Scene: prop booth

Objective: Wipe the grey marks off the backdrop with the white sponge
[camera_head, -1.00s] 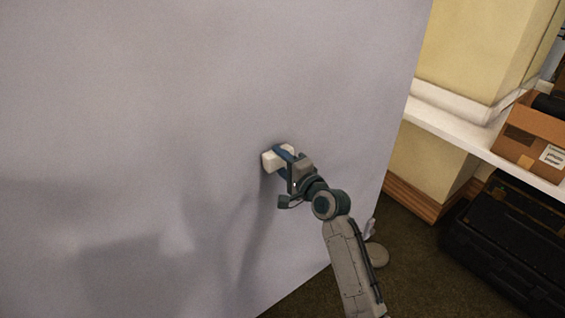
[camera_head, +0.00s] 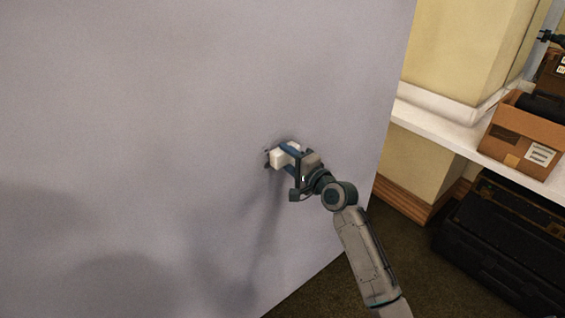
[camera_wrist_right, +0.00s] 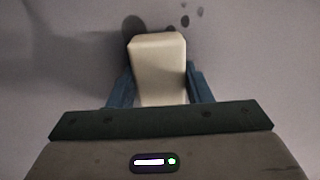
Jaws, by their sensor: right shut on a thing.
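The backdrop (camera_head: 150,110) is a large pale grey-lilac panel filling the left and middle of the head view. My right gripper (camera_head: 288,154) is shut on the white sponge (camera_head: 278,160) at the panel's right part. In the right wrist view the sponge (camera_wrist_right: 158,66) sits between the blue fingers, its far end close to the panel; I cannot tell whether it touches. A few small dark grey marks (camera_wrist_right: 185,20) show beyond the sponge, and a larger dark patch (camera_wrist_right: 133,27) lies at its upper left. Small marks (camera_head: 266,153) also show beside the sponge in the head view. My left gripper is out of view.
A white shelf (camera_head: 435,128) at right holds an open cardboard box (camera_head: 522,138). A black case (camera_head: 500,245) stands on the dark floor below. The panel's right edge is a little right of my right gripper.

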